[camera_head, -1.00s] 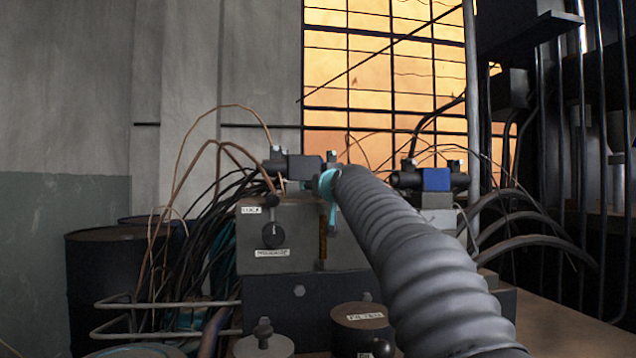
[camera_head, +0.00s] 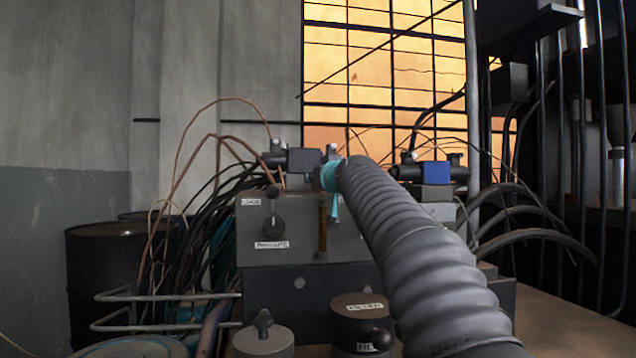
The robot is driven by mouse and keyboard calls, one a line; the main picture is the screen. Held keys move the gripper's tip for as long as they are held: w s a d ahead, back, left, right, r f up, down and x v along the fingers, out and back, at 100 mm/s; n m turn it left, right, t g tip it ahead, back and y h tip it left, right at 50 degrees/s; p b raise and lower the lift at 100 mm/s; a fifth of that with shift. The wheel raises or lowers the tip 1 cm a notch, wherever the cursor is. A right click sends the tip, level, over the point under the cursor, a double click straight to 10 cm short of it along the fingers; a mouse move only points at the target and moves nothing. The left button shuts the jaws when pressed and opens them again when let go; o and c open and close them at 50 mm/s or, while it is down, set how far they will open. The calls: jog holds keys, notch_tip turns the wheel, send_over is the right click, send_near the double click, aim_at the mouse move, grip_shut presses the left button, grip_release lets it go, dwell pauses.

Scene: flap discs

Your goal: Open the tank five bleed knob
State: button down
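A dark lever with a round knob (camera_head: 273,226) sits on the front of the grey block (camera_head: 300,250), above a small white label. A small black knob (camera_head: 263,322) stands on a grey cap in front. Another dark knob (camera_head: 381,338) is on the side of a dark brown cylinder (camera_head: 361,316). I cannot read any label as tank five, so I cannot tell which is the bleed knob. My ribbed grey arm reaches from lower right to the block, ending at a teal ring. A teal part of my gripper (camera_head: 334,207) shows by the block's front; its fingertips are not clear.
A dark drum (camera_head: 105,275) stands farther left. Bent pale rails (camera_head: 165,297) jut out at lower left. Bare tabletop (camera_head: 560,325) shows at right.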

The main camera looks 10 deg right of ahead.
jog(key=shift+f+n+y+b, duration=0.25)
jog(key=shift+n+y+b, duration=0.15)
jog(key=shift+y+b, duration=0.5)
jog(key=shift+b, duration=0.2)
jog(key=shift+r+n+g+y+b, duration=0.15)
jog(key=shift+n+g+y+b, duration=0.3)
jog(key=shift+n+y, duration=0.55)
jog(key=shift+r+n+g+y+p, duration=0.1)
jog(key=shift+n+g+y+p, duration=0.1)
jog(key=shift+n+g+y, duration=0.4)
jog(key=shift+r+n+g+y+p, duration=0.1)
jog(key=shift+n+y+p, duration=0.15)
jog(key=shift+y, duration=0.65)
jog(key=shift+n+g+y, duration=0.25)
jog(key=shift+n+y, duration=0.2)
jog(key=shift+y, duration=0.05)
jog(key=shift+f+y, duration=0.1)
jog(key=shift+y, duration=0.2)
jog(key=c, duration=0.8)
grip_release()
